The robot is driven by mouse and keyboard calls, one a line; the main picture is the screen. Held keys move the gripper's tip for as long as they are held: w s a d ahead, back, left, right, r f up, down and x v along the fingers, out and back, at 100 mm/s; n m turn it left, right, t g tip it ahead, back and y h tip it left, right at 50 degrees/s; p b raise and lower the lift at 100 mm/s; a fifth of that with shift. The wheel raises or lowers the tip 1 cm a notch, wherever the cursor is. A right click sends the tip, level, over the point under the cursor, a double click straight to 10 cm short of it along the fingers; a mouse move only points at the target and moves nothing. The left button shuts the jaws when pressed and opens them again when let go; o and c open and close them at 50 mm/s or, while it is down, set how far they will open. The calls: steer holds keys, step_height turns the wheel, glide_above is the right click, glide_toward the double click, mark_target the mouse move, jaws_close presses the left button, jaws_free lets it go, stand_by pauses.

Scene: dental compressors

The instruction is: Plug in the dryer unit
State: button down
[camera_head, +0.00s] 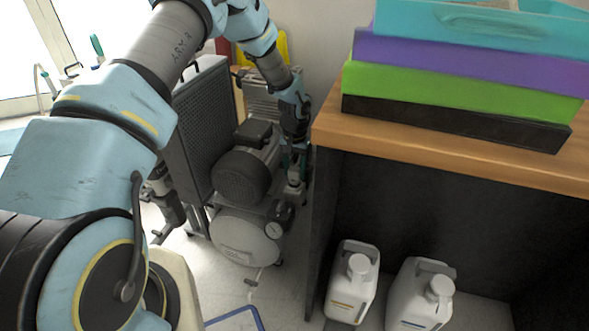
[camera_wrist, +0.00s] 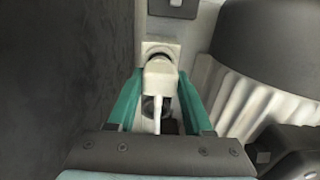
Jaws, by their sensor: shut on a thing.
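In the wrist view, the green fingers of my gripper (camera_wrist: 158,82) are shut on a white plug (camera_wrist: 158,95). The plug's far end meets or overlaps a pale square socket plate (camera_wrist: 174,49) with a dark round opening. I cannot tell whether the plug sits in it or is just in front. In the head view, my gripper (camera_head: 296,160) reaches down beside the compressor, between it and the bench; the plug is too small to make out there. A tall grey perforated cabinet (camera_head: 203,130) stands behind the compressor; which part is the dryer unit is unclear.
The compressor's dark motor (camera_head: 240,172) and silver tank (camera_head: 245,238) are close on the left. A wooden-topped bench (camera_head: 450,165) bounds the right, its dark side near my gripper. Stacked coloured trays (camera_head: 460,80) lie on it; two white jugs (camera_head: 352,285) stand beneath.

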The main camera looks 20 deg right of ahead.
steer(key=shift+f, duration=0.15)
steer(key=shift+f+b, duration=0.6)
steer(key=shift+f, duration=0.2)
steer(key=shift+c, duration=1.1)
jaws_free()
step_height(320, 180, up, 11)
steer(key=shift+f+p, duration=0.1)
steer(key=shift+p, duration=0.2)
